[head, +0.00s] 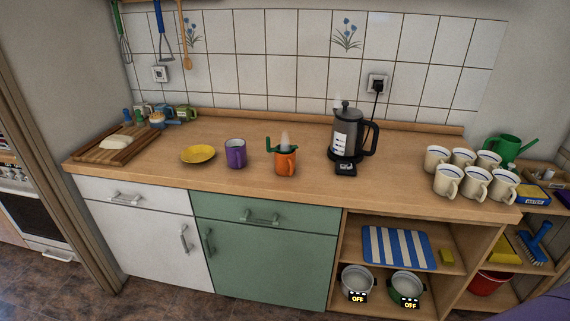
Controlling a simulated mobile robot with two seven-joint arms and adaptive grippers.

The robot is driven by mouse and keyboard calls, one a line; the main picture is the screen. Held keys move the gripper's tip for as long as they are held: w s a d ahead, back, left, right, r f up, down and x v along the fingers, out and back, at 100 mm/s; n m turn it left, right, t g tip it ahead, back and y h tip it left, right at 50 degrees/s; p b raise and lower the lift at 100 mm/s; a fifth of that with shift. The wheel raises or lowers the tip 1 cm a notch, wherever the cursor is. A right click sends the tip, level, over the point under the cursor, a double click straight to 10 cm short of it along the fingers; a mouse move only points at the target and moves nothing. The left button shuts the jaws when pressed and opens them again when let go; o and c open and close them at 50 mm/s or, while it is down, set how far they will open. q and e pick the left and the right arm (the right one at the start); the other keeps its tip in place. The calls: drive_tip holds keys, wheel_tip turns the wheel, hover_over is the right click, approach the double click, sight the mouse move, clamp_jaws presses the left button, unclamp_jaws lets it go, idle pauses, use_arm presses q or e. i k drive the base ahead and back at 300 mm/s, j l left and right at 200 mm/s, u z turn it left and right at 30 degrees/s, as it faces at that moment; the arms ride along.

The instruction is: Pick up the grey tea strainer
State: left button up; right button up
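I cannot make out a clearly grey tea strainer in the head view. A small dark green piece with a handle pointing left, perhaps a strainer (273,148), sits at the rim of an orange mug (286,164) on the wooden counter (320,178). A pale wisp, perhaps steam, stands above the mug. A purple mug (236,154) is to its left. Neither of my grippers is in view.
A yellow plate (198,154) and a cutting board (104,151) with a pale lump lie left. A dark kettle (347,135) stands right of the orange mug. Several cream mugs (475,183) crowd the right end. The front middle of the counter is clear.

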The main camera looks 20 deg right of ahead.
sight(269, 150)
drive_tip(key=i+j+z, duration=0.65)
drive_tip(key=j, duration=0.15)
